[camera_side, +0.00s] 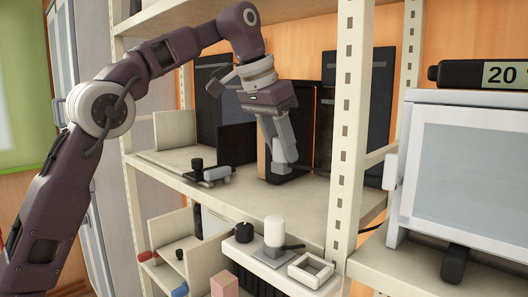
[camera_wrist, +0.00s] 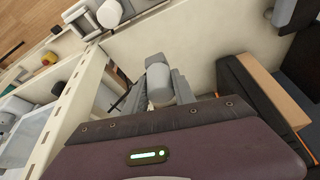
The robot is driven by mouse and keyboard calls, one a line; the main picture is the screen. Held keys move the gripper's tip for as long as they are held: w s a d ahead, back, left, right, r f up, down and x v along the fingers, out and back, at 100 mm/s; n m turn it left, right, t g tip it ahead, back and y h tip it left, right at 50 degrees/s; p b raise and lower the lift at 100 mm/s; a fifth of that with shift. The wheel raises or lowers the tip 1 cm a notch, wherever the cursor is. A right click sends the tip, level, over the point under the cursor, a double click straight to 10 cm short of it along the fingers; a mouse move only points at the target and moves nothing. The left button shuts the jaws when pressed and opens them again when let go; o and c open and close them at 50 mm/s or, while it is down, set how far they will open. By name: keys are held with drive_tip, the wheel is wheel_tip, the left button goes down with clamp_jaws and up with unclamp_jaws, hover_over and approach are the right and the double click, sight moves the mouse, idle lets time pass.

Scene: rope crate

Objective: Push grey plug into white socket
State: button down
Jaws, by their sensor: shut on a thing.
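My gripper (camera_side: 284,158) points down over the middle shelf, close above its surface near the dark upright panels. In the wrist view my gripper (camera_wrist: 158,88) has its grey fingers closed around a pale grey rounded piece, which looks like the grey plug (camera_wrist: 158,80). In the side view the fingers mostly hide it. I cannot tell for sure which thing is the white socket. A white square open frame (camera_side: 310,269) lies on the lower shelf, beside a white cylinder (camera_side: 274,231) on a grey base. The held piece is apart from both.
A black knob (camera_side: 197,165) and a grey cylinder (camera_side: 217,174) lie on the middle shelf to the left. A pale shelf post (camera_side: 350,130) stands right of my gripper. A white cabinet (camera_side: 470,165) is farther right. Bare shelf (camera_side: 315,200) lies in front.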

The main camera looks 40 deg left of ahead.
hover_over(319, 266)
drive_tip(key=s, duration=0.2)
wheel_tip(319, 266, down, 2)
drive_tip(key=shift+a, duration=0.15)
drive_tip(key=shift+f, duration=2.5)
drive_tip(key=shift+f, duration=1.7)
drive_tip(key=shift+f, duration=1.3)
drive_tip(key=c, duration=0.9)
unclamp_jaws()
drive_tip(key=shift+w, duration=0.1)
drive_tip(key=shift+c, duration=0.2)
